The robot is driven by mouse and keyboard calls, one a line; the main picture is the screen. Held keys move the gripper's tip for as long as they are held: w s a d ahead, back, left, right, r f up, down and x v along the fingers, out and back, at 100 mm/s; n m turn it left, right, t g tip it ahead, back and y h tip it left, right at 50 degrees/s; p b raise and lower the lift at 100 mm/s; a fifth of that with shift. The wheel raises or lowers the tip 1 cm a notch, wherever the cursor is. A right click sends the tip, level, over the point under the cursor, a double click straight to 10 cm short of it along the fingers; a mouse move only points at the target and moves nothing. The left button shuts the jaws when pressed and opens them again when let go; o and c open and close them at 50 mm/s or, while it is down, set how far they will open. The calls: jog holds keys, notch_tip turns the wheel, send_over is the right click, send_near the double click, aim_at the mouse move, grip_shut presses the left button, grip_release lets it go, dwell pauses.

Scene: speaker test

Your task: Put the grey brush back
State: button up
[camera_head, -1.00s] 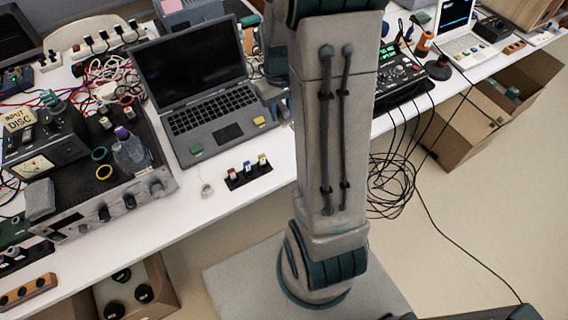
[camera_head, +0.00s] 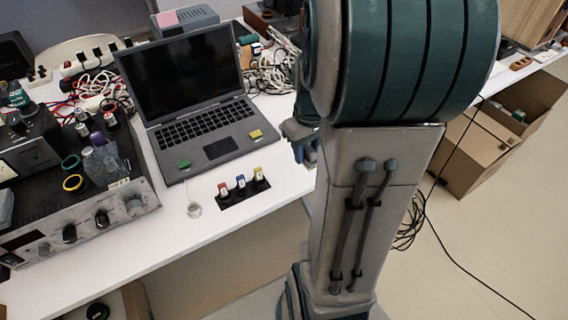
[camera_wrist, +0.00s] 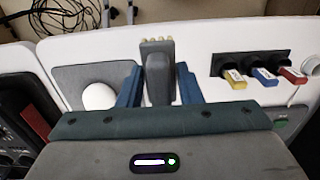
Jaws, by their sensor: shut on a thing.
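The grey brush (camera_wrist: 158,80) is between the two blue fingers of my gripper (camera_wrist: 160,86) in the wrist view. My gripper is shut on it. Its pale bristles point to the top of that view, toward the table edge. A grey mat (camera_wrist: 68,78) with a white round piece (camera_wrist: 98,96) lies left of the brush. I cannot tell whether the brush touches the table. In the head view my gripper (camera_head: 306,152) shows only partly, right of the laptop, and my arm hides the brush and the mat.
A black holder (camera_head: 225,201) with red, blue and yellow tagged pieces stands before the open laptop (camera_head: 215,148). It also shows in the wrist view (camera_wrist: 252,57). A white ring (camera_head: 194,210) lies beside it. Instruments fill the left side. A cardboard box (camera_head: 478,150) stands on the floor.

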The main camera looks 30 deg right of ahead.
send_over(284, 169)
notch_tip(284, 169, down, 4)
jog(key=shift+r, duration=0.1)
jog(key=shift+f+b, duration=0.45)
jog(key=shift+f, duration=1.6)
jog(key=shift+f, duration=0.1)
jog(key=o, duration=0.9)
jog(key=shift+o, duration=0.2)
